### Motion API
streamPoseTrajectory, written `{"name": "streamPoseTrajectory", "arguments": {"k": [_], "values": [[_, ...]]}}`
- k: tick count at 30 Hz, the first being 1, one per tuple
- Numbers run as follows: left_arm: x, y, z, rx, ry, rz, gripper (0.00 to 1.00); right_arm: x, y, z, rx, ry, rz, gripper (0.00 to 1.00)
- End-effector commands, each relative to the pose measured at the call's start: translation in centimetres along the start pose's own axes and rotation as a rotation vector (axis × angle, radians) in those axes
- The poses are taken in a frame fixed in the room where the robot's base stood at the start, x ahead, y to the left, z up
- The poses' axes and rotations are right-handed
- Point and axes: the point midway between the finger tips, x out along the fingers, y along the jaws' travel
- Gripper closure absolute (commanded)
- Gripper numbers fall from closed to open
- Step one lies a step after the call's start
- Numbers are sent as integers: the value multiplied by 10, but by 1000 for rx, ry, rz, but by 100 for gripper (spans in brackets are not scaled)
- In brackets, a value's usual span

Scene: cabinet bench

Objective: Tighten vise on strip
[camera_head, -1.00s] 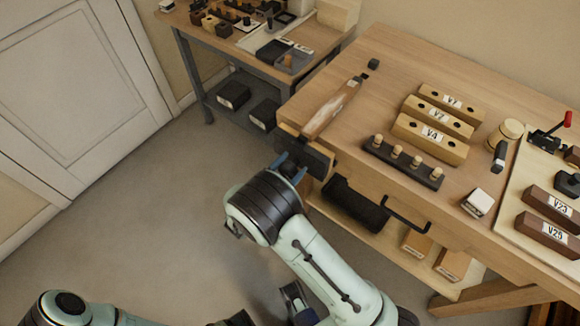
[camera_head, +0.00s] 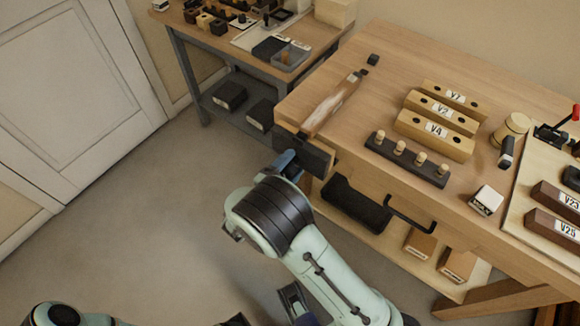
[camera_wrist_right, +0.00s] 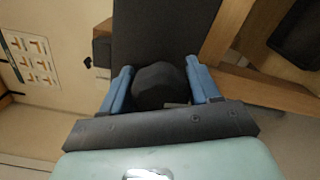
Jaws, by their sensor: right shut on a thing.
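The vise (camera_head: 318,158) is on the bench's front left corner, with a dark front jaw. My right gripper (camera_head: 284,163) is at the outer face of the vise. In the right wrist view its two blue fingers (camera_wrist_right: 161,88) are shut on a dark round vise knob (camera_wrist_right: 158,82), one finger on each side. The dark jaw plate lies just beyond it. Part of my left gripper (camera_head: 292,300) shows at the bottom edge; its fingers are not clear.
On the bench are labelled wooden blocks (camera_head: 434,134), a dark peg rack (camera_head: 408,160), a mallet (camera_head: 510,135) and a white-topped block (camera_head: 486,200). A black handle (camera_head: 408,214) juts from the bench front. A side table (camera_head: 215,50) stands behind left. The floor at left is clear.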

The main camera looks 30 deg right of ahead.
Motion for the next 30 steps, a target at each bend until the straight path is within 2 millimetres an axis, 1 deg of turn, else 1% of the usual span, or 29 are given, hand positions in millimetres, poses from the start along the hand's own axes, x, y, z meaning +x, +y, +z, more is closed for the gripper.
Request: {"name": "streamPoseTrajectory", "arguments": {"k": [1, 6, 12, 19, 30], "values": [[3, -1, -4, -1, 8, -1, 21, -6, -4, -3, 30, 14, -6, 69], [8, -3, -12, -3, 33, -2, 21, -6, -4, -3, 132, 15, -6, 69], [11, -5, -19, -5, 52, -3, 21, -7, -4, -3, 206, 15, -7, 69], [12, -5, -22, -6, 59, -3, 21, -7, -4, -3, 239, 15, -7, 69], [12, -5, -22, -6, 60, -3, 21, -7, -5, -3, 240, 15, -8, 69]]}}
